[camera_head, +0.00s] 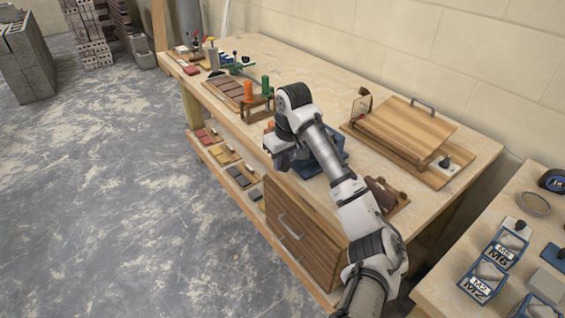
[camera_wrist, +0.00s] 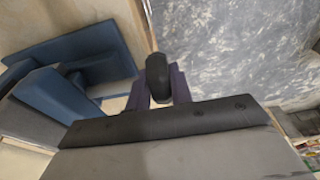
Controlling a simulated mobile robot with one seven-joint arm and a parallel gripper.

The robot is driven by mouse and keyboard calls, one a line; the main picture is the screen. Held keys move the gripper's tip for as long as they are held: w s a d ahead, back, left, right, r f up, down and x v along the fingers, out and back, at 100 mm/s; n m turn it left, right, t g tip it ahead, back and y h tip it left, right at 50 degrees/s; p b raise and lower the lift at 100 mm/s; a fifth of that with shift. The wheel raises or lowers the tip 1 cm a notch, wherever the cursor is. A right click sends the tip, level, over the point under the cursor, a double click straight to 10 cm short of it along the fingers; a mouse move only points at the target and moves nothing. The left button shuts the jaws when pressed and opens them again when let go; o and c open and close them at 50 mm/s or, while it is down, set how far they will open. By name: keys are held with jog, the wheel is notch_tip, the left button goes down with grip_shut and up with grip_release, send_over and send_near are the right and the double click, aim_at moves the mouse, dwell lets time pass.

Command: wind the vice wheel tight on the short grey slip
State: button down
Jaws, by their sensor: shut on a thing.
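The blue vice (camera_head: 336,165) stands on the bench, partly hidden behind my arm. In the wrist view its blue body (camera_wrist: 62,92) fills the left side, with a darker grey face along its lower edge. My gripper (camera_head: 281,161) is at the bench's front edge, on the near side of the vice. In the wrist view a rounded black knob (camera_wrist: 158,68), which looks like the vice wheel's handle, sits between the dark fingers, and my gripper is shut on it. The rest of the wheel is hidden. I cannot make out the short grey slip in the vice.
A wooden board (camera_head: 405,130) on a base lies right of the vice. A rack with orange and green pieces (camera_head: 257,105) stands to the left. Coloured slips (camera_head: 222,155) lie on the lower shelf, beside a drawer unit (camera_head: 300,235).

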jog(key=t+y+b, duration=0.1)
jog(key=b, duration=0.1)
jog(key=t+y+b, duration=0.1)
jog(key=t, duration=0.1)
jog(key=shift+s+f+t+y+b, duration=0.2)
jog(key=shift+f+t+y+b, duration=0.1)
jog(key=shift+f+y+b, duration=0.1)
jog(key=t+y+b, duration=0.2)
jog(key=t+b, duration=0.1)
jog(key=b, duration=0.1)
jog(key=shift+d+f, duration=0.1)
jog(key=shift+f, duration=0.05)
jog(key=t+y+b, duration=0.2)
jog(key=t+b, duration=0.1)
jog(key=b, duration=0.1)
jog(key=shift+s, duration=0.15)
jog(key=shift+t+y+b, duration=0.4)
jog(key=shift+y+b, duration=0.2)
jog(key=shift+b, duration=0.35)
jog(key=c, duration=1.3)
grip_release()
jog(key=shift+r, duration=0.25)
jog(key=shift+o, duration=0.2)
